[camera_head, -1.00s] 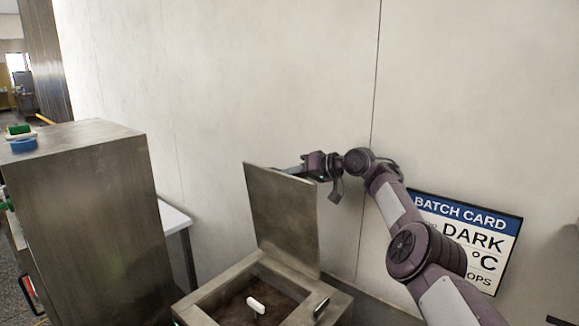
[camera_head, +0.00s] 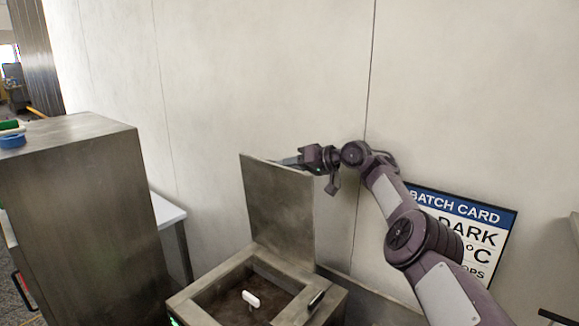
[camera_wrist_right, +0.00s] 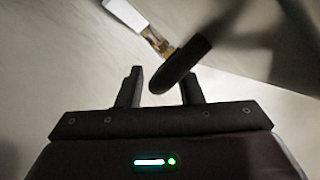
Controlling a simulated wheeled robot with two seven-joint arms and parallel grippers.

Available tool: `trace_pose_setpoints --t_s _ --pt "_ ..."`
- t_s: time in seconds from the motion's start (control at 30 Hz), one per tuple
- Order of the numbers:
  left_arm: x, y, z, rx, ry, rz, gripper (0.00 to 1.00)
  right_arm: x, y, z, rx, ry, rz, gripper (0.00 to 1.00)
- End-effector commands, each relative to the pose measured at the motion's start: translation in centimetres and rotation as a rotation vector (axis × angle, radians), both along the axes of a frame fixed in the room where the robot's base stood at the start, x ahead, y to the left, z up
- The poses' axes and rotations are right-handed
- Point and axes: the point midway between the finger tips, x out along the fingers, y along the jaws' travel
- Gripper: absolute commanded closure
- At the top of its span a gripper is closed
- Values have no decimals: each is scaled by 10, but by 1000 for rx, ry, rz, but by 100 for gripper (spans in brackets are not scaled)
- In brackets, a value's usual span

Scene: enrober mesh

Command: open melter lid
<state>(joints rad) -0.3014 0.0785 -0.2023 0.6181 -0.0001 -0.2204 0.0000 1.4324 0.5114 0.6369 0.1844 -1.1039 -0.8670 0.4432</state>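The melter (camera_head: 205,297) is an open-topped metal box at the bottom centre of the head view. Its metal lid (camera_head: 278,215) stands nearly upright at the back, leaving the opening uncovered. My right gripper (camera_head: 302,160) is at the lid's upper right edge, partly hidden by it. In the right wrist view the right gripper's fingers (camera_wrist_right: 161,88) stand apart, with a dark rounded bar (camera_wrist_right: 182,65) at their tips. I cannot tell whether they clamp it. A white and brass piece (camera_wrist_right: 128,14) shows beyond the bar. My left gripper is not in view.
A small white object (camera_head: 251,298) is inside the melter, and a dark piece (camera_head: 317,299) is on its right rim. A tall metal cabinet (camera_head: 85,215) and a white table (camera_head: 167,212) stand left. A batch card (camera_head: 465,225) hangs on the wall close behind.

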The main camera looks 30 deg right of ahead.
Motion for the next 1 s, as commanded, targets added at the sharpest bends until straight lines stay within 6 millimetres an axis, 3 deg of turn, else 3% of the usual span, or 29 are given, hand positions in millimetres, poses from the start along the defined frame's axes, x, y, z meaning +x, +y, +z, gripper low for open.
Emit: trace_pose_setpoints --t_s 0.13,0.27,0.43,0.67,0.83,1.0 --pt "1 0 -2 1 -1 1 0 0 0 5 -1 -2 1 67" --pt "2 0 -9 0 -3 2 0 0 0 21 0 -5 1 67" --pt "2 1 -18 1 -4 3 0 0 1 62 3 -6 2 67" --pt "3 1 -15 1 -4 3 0 0 1 122 4 -5 3 67" --pt "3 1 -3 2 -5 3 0 0 1 164 1 -4 2 67" --pt "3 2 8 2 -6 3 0 0 0 190 2 0 1 67"
